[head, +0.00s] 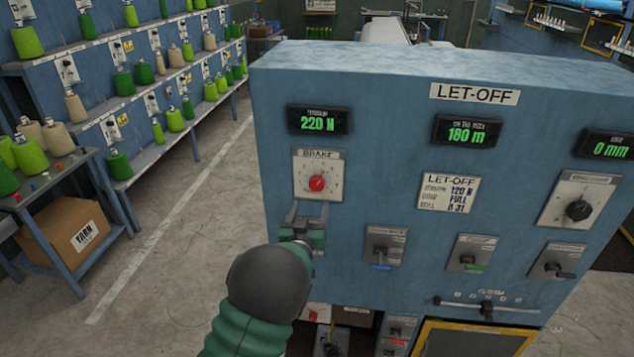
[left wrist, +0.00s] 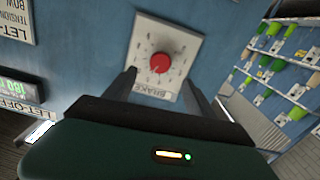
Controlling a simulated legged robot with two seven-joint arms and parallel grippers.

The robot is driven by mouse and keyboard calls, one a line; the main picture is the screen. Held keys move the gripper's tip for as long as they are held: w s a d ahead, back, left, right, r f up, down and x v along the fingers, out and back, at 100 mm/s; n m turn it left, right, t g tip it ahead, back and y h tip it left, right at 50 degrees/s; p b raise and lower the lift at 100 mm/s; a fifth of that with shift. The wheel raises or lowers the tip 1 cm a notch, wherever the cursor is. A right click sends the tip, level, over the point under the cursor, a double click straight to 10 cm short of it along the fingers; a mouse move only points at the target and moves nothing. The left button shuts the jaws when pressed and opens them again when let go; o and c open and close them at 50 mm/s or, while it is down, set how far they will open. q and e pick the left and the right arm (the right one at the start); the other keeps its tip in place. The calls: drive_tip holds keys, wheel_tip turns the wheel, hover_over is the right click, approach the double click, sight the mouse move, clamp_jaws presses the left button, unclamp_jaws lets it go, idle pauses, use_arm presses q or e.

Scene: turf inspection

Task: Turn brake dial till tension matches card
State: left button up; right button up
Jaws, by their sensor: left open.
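The brake dial (head: 317,183) is a red knob on a white square plate marked BRAKE, on the blue LET-OFF panel. In the left wrist view the red knob (left wrist: 160,63) shows between my finger tips, beyond them. The tension display (head: 318,120) above it reads 220 N in green. The card (head: 449,194) headed LET-OFF, right of the dial, shows 120 N on its tension line. My left gripper (head: 305,212) is open and empty, just below the dial plate, its two fingers pointing up toward it. The knob appears untouched. My right gripper is not in view.
Other displays read 180 m (head: 467,132) and 0 mm (head: 606,145). A black knob (head: 578,210) and several small levers sit on the panel's right and lower parts. Yarn shelves (head: 130,100) stand at left, with a yarn box (head: 75,232) below. The floor between is clear.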

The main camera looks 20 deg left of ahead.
sight(316, 187)
use_arm(q)
drive_tip(key=p+x, duration=0.2)
drive_tip(key=x, duration=0.9)
drive_tip(key=shift+w+a+f, duration=0.1)
drive_tip(key=shift+w+a, duration=0.1)
drive_tip(key=shift+w, duration=0.15)
